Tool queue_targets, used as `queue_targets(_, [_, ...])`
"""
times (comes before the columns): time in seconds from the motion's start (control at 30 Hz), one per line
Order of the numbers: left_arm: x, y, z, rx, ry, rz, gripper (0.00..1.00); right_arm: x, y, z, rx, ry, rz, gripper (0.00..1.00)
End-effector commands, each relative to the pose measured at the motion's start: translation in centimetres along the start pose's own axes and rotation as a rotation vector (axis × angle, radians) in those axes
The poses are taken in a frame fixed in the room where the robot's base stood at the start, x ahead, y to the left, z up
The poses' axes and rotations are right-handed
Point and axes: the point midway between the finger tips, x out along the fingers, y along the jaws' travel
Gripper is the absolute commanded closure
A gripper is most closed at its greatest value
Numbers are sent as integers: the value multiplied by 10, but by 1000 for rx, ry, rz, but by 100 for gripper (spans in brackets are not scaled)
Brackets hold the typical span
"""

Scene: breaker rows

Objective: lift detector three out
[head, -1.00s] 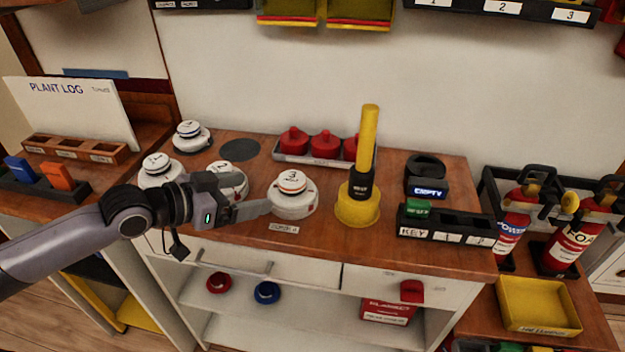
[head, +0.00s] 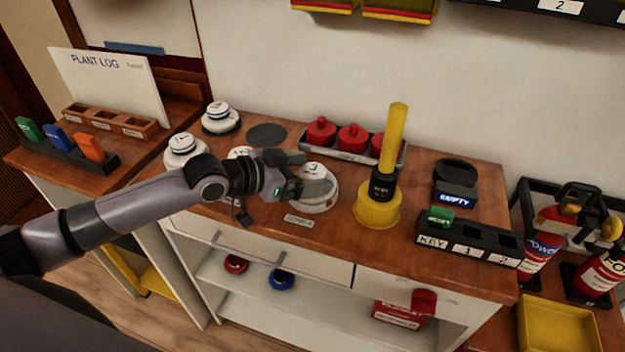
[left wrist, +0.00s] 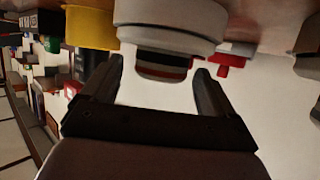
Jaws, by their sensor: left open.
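Detector three (head: 318,204) is a round white unit with a domed top. It sits on the brown bench behind a small label and left of the yellow tool. My left gripper (head: 306,172) is open at its top, covering part of it. In the left wrist view the detector's wide base (left wrist: 165,32) is close ahead. Its narrower top, with dark and red bands, lies between the open fingertips (left wrist: 158,78). I cannot tell whether the fingers touch it. My right gripper is not in view.
Other white detectors (head: 182,150) (head: 220,118) stand to the left; one is partly behind my gripper. The yellow tool (head: 378,208) stands upright close on the right. A tray of red domes (head: 366,157) is behind. A black key rack (head: 470,241) is at the right.

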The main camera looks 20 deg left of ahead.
Motion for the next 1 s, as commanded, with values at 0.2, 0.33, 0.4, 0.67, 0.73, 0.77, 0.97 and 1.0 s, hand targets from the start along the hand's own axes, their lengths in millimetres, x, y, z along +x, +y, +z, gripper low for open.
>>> queue_targets(0.2, [20, 0, -1, 0, 1, -1, 12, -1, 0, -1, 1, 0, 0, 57])
queue_targets(0.33, [21, 0, 0, 1, 1, -1, 12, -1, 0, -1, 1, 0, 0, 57])
queue_targets(0.4, [21, 0, 0, 1, 1, -1, 12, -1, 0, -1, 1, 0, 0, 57])
queue_targets(0.67, [21, 0, 0, 0, 1, -1, 71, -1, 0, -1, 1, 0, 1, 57])
queue_targets(0.73, [20, -1, -1, 0, 2, -1, 71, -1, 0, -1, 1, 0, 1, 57])
queue_targets(0.77, [20, -1, -1, 0, 2, -1, 71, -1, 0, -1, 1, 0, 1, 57])
queue_targets(0.97, [20, -1, -2, 0, 2, -1, 71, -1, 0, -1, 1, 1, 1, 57])
queue_targets(1.0, [19, -1, -4, 0, 3, -1, 71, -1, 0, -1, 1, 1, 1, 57])
